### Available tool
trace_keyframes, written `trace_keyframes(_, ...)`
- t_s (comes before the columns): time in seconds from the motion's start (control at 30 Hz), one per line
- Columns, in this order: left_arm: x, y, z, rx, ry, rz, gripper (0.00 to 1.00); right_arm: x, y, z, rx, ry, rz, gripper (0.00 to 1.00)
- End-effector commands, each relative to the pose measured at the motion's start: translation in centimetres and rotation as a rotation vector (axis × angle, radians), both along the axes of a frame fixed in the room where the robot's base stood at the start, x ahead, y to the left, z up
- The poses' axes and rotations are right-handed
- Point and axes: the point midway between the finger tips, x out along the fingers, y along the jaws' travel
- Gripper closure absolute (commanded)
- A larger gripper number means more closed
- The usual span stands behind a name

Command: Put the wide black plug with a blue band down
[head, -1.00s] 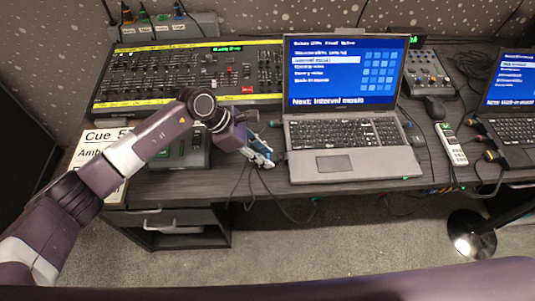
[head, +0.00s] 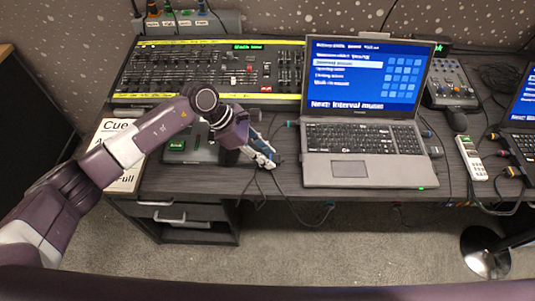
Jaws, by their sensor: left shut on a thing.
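My left gripper (head: 268,158) is low over the front part of the desk (head: 234,183), just left of the laptop (head: 361,168). Its fingers are shut on a small dark thing at the tips, which I take to be the wide black plug. The fingers mostly hide it, and I cannot make out its blue band. Thin dark cables hang below the gripper over the desk's front edge. Whether the plug touches the desk is too small to tell. My right gripper is not in view.
A fader console (head: 200,73) stands behind my arm. A small box with green lit buttons (head: 182,147) and a cue sheet (head: 113,130) lie to the left. A dark plug end (head: 291,124) is at the laptop's left side. A white remote (head: 471,157) lies right.

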Motion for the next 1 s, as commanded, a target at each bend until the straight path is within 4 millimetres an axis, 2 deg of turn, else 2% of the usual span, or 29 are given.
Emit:
trace_keyframes(0.13,0.2,0.1,0.6,-0.002,0.000,0.001,1.00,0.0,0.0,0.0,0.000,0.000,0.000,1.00)
trace_keyframes(0.23,0.6,0.7,2.7,-0.010,0.001,0.004,1.00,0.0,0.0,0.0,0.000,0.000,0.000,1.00)
trace_keyframes(0.5,0.8,4.9,13.3,-0.019,0.011,0.009,1.00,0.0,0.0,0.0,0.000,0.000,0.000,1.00)
trace_keyframes(0.6,0.4,6.5,16.6,-0.014,0.007,0.006,1.00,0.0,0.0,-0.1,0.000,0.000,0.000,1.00)
trace_keyframes(0.7,0.0,7.7,18.8,-0.007,0.002,0.003,1.00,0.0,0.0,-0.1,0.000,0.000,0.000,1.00)
trace_keyframes(0.8,-0.4,8.4,19.9,-0.002,0.002,0.001,1.00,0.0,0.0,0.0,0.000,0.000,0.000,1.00)
trace_keyframes(0.87,-0.5,8.6,19.6,0.000,0.004,0.001,1.00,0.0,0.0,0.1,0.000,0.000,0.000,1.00)
trace_keyframes(1.0,-0.7,8.7,16.8,0.000,0.009,0.001,1.00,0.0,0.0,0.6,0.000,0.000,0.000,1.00)
